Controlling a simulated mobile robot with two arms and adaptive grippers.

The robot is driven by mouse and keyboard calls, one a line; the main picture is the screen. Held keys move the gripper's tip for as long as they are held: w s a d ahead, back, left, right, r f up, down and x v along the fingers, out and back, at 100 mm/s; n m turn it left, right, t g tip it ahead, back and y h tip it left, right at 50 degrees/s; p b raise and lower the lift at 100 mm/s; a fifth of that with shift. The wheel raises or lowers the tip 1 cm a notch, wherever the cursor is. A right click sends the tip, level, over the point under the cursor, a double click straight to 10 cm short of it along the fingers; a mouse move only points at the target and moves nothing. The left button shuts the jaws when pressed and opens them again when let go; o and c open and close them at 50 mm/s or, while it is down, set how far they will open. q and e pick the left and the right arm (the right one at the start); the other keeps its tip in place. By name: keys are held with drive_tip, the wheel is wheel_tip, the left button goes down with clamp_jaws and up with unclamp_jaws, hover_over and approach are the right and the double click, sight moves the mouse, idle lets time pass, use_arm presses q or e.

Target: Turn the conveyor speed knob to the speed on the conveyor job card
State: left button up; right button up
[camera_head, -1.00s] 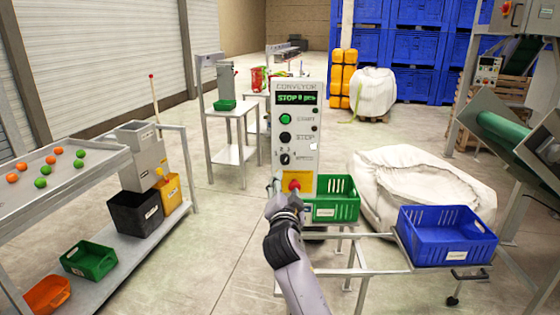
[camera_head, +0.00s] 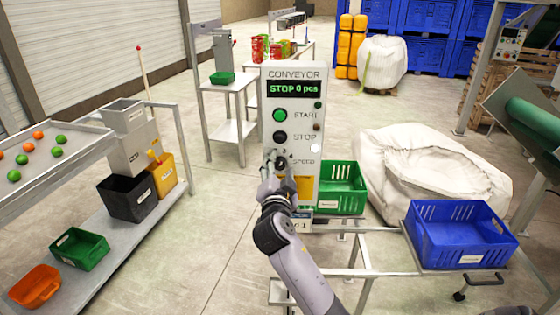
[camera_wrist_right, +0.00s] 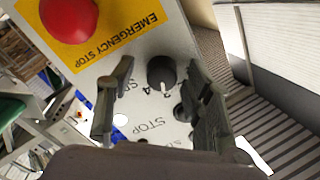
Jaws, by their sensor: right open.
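The conveyor panel (camera_head: 310,140) stands upright with a display reading "STOP 0 pcs". Below its green START button (camera_head: 279,115) and black STOP button (camera_head: 279,136) is the dark speed knob, clearest in the right wrist view (camera_wrist_right: 161,71). The knob's white mark points towards small digits; I cannot tell which exactly. My right gripper (camera_head: 277,158) is at the knob; in the wrist view its open fingers (camera_wrist_right: 159,68) lie on either side of the knob, apart from it. A partly hidden white label (camera_head: 298,226) sits low on the panel; I cannot read it as a job card. My left gripper is not in view.
The red emergency stop button (camera_wrist_right: 69,18) on its yellow plate is close to my right gripper. A green crate (camera_head: 342,188) and a blue crate (camera_head: 459,235) stand right of the panel. Open floor (camera_head: 225,215) lies left of it.

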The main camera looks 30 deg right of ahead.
drive_tip(key=shift+s+a+r, duration=0.15)
drive_tip(key=shift+c, duration=0.3)
clamp_jaws()
